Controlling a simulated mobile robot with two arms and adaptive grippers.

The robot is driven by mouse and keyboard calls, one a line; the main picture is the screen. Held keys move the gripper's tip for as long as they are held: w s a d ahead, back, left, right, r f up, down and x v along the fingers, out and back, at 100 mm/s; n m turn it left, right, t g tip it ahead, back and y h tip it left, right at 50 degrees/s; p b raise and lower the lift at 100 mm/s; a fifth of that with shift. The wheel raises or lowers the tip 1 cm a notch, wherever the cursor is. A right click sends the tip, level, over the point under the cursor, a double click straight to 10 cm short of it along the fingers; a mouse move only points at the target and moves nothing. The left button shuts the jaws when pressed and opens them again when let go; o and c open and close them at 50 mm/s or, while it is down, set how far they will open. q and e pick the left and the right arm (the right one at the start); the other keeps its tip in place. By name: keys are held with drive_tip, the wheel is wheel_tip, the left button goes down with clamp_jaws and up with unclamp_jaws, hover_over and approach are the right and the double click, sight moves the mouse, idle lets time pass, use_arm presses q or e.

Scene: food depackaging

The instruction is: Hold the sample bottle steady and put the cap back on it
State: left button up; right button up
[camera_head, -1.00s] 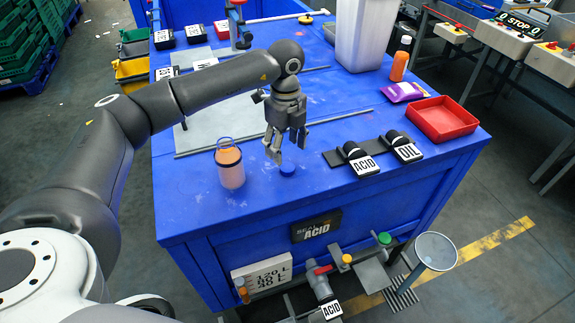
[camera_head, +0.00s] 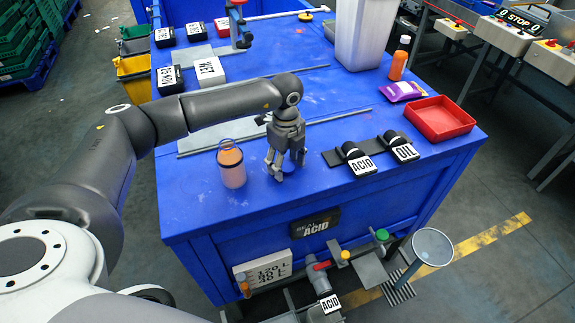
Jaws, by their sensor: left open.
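The sample bottle (camera_head: 232,170), clear with pinkish-orange contents and a dark band, stands upright on the blue table near its front left. Its top shows no cap. My left gripper (camera_head: 287,171) is open, pointing down at the tabletop, just right of the bottle and apart from it. The blue cap, seen on the table in the earlier view, is now hidden or hard to tell from the blue table behind the gripper fingers. My right gripper is not in view.
A white bin (camera_head: 362,35) stands behind. The table's front edge is close.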

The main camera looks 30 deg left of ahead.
use_arm(q)
drive_tip(key=shift+c, duration=0.4)
drive_tip(key=c, duration=0.7)
drive_tip(key=shift+o, duration=0.2)
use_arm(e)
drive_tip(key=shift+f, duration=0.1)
use_arm(q)
drive_tip(key=shift+r+b, duration=0.75)
drive_tip(key=shift+r, duration=0.1)
drive_tip(key=s+d+r+b, duration=0.1)
drive_tip(key=s+r+b, duration=0.4)
drive_tip(key=s+r, duration=0.6)
drive_tip(key=shift+s+r, duration=0.2)
drive_tip(key=shift+s, duration=1.3)
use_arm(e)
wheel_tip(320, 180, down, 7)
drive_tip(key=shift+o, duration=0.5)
